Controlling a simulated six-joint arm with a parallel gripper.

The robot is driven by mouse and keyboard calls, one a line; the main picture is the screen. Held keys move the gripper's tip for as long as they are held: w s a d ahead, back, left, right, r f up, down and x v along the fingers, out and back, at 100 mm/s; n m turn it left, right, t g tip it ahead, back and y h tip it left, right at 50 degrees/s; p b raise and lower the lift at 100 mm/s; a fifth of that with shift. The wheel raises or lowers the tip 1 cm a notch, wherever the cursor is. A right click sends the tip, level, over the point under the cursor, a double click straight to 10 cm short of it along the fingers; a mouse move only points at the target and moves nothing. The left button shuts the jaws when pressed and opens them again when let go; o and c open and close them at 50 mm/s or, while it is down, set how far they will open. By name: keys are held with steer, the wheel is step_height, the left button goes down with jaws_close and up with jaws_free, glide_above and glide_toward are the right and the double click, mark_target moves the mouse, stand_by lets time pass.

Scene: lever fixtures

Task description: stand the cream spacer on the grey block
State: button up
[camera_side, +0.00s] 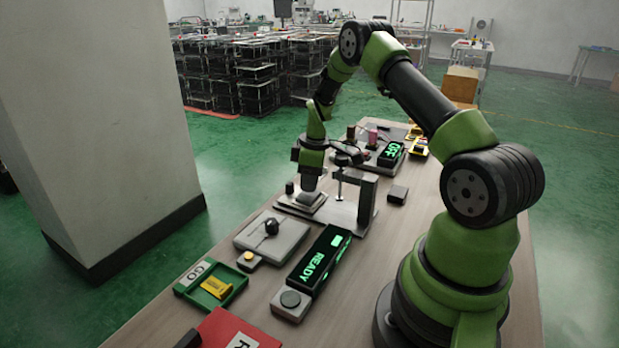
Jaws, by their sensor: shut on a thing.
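My gripper (308,187) points down at the near end of the toggle-clamp fixture (342,212), low over a pale grey block (318,202) on its base. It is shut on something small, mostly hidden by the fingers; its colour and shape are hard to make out. I take it for the cream spacer, as no cream spacer shows elsewhere. I cannot tell whether the held thing touches the block. The clamp's upright and spindle stand just right of my gripper.
A dark block (397,195) lies right of the fixture. In front are a grey plate with a black knob (271,227), a READY display (320,260), a green tray (211,285) and a red box (235,332). An OFF display (391,153) stands behind.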

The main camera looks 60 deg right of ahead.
steer(key=shift+f, duration=0.7)
steer(key=o, duration=1.4)
steer(key=shift+a, duration=0.1)
steer(key=shift+r, duration=3.6)
